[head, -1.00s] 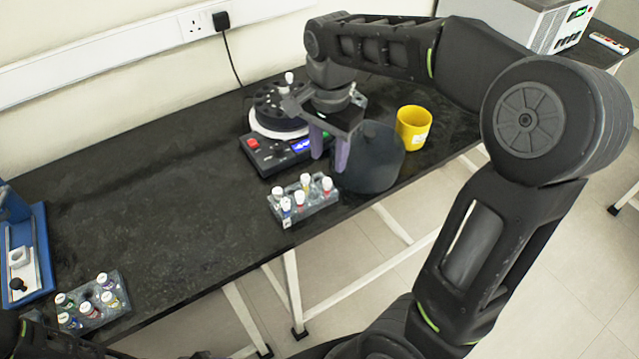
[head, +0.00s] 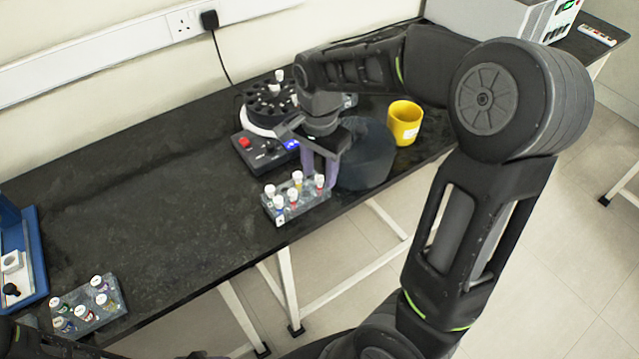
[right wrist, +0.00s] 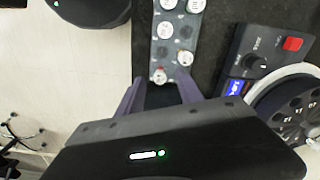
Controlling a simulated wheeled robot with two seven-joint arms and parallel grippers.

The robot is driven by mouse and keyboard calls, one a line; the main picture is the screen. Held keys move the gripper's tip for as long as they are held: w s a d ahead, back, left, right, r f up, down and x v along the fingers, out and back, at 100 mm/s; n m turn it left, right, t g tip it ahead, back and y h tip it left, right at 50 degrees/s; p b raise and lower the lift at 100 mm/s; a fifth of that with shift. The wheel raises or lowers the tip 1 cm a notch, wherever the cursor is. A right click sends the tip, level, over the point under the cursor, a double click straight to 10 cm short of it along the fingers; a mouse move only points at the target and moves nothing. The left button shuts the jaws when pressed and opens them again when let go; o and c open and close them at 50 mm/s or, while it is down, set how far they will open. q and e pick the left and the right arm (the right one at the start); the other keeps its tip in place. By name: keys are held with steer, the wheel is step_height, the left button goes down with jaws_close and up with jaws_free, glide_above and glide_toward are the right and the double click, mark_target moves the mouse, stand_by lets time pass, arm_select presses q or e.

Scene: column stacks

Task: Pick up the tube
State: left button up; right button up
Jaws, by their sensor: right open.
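A grey rack (head: 297,207) near the front edge of the bench holds several white-capped tubes. My right gripper (head: 320,176) is open above the right end of this rack, fingers pointing down. In the right wrist view, the right gripper (right wrist: 160,80) has its fingertips on either side of the rack's nearest tube (right wrist: 159,75), a white cap with a red mark. No grip on it shows. That tube also shows in the head view (head: 320,180). A white-capped tube (head: 279,76) stands in the dark rotor of the centrifuge. My left gripper is out of view.
The centrifuge (head: 250,152) stands behind the rack. A dark round container (head: 366,160) stands close right of my gripper, with a yellow mug (head: 404,122) beyond it. A second tube rack (head: 105,312) and a blue tray (head: 38,262) are at left. The middle bench is clear.

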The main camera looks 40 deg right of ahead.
step_height(320, 180, down, 2)
steer(key=shift+f, duration=0.1)
steer(key=shift+c, duration=0.5)
jaws_close()
stand_by(0.5)
